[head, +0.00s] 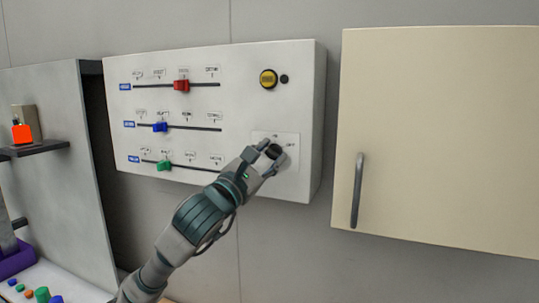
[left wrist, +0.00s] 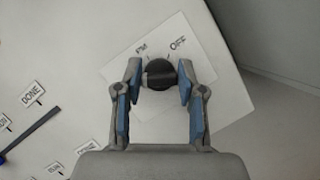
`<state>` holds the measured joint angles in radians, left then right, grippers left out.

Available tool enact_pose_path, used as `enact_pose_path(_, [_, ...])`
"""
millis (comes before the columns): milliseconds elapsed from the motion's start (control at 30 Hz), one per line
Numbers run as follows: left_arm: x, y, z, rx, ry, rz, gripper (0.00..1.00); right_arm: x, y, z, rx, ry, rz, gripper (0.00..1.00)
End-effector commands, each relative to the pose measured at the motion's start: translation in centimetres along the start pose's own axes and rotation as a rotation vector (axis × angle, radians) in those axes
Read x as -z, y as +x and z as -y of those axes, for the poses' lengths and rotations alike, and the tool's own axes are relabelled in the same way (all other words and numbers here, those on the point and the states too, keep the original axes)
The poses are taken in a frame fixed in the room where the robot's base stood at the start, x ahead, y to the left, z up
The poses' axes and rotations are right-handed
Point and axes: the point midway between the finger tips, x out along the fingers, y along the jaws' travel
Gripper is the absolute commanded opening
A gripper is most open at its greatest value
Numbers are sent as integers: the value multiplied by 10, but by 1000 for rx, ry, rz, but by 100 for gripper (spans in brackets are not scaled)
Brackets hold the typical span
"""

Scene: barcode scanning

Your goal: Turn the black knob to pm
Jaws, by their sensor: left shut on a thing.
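The black knob (head: 273,151) sits on a white plate at the lower right of the wall panel. In the left wrist view the knob (left wrist: 159,73) is round with a raised bar across it. The plate (left wrist: 190,72) carries the label PM (left wrist: 141,49) at upper left of the knob and OFF (left wrist: 178,43) at upper right. My left gripper (head: 263,155) has a finger on each side of the knob and is shut on it. I cannot tell which label the knob points to. My right gripper is not in view.
The panel (head: 230,105) also carries red (head: 181,86), blue (head: 160,127) and green (head: 164,166) sliders and a yellow button (head: 268,79). A beige cabinet (head: 440,110) with a dark handle (head: 357,190) hangs at right. A shelf unit (head: 65,90) stands at left.

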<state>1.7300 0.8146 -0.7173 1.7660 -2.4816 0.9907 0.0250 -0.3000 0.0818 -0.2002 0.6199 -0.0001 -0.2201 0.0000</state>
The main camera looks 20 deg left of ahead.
Motion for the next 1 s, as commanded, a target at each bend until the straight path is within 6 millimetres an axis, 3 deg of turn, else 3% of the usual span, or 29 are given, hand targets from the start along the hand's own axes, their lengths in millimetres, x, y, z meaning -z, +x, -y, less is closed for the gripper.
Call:
enact_pose_path(33, [7, 2, 6, 16, 6, -18, 4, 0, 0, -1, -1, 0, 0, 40])
enact_pose_path(1000, [7, 2, 7, 31, 37, -17, 4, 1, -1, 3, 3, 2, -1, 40])
